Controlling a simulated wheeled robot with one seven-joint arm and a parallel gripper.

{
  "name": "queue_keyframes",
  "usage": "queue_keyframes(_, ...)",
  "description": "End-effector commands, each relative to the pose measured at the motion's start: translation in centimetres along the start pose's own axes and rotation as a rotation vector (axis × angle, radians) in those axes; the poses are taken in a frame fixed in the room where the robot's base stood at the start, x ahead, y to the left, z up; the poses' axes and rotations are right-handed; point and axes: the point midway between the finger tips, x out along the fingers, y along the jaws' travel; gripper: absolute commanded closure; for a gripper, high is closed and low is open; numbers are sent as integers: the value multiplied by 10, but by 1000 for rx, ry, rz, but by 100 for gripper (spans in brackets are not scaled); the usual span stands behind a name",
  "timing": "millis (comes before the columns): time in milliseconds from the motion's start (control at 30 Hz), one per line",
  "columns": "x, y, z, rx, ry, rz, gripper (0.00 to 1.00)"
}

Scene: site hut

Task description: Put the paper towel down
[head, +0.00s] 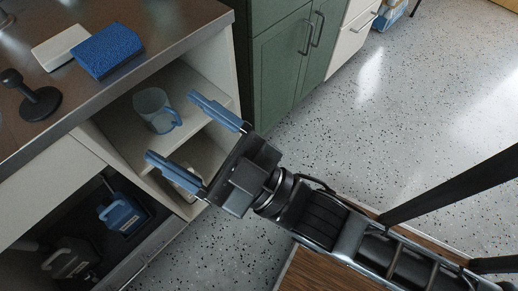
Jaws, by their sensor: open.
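I cannot make out a paper towel in the head view. My gripper (170,126) has blue fingers spread wide, with nothing visible between them. It is in front of the open shelf unit (88,134) below the counter. A pale blue mug (153,107) stands on the upper shelf, beyond the fingertips. A pale object (184,177) on the lower shelf is partly hidden by my lower finger, and I cannot tell what it is.
The counter (165,33) holds a blue sponge (108,49), a white block (60,46) and a black round-based object (40,103). An open drawer (152,250) below holds a blue container (122,214) and a grey one (70,258). Green cabinets (280,60) stand behind; speckled floor (400,110) is clear at right.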

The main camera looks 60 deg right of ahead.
Motion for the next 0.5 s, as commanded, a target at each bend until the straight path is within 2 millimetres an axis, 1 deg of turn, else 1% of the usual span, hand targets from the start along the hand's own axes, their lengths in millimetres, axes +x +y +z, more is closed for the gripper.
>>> queue_keyframes(33, -23, 4, 5, 42, -81, -9, 20)
queue_keyframes(67, -35, 6, 8, 66, -127, -12, 20)
queue_keyframes(100, -52, 10, 12, 96, -186, -17, 20)
queue_keyframes(167, -76, 16, 16, 139, -274, -24, 20)
queue_keyframes(200, -92, 21, 18, 165, -334, -29, 20)
queue_keyframes(267, -115, 29, 20, 202, -419, -37, 20)
queue_keyframes(300, -130, 33, 20, 224, -473, -42, 20)
queue_keyframes(400, -160, 45, 20, 266, -589, -54, 20)
queue_keyframes(500, -182, 55, 18, 295, -674, -62, 20)
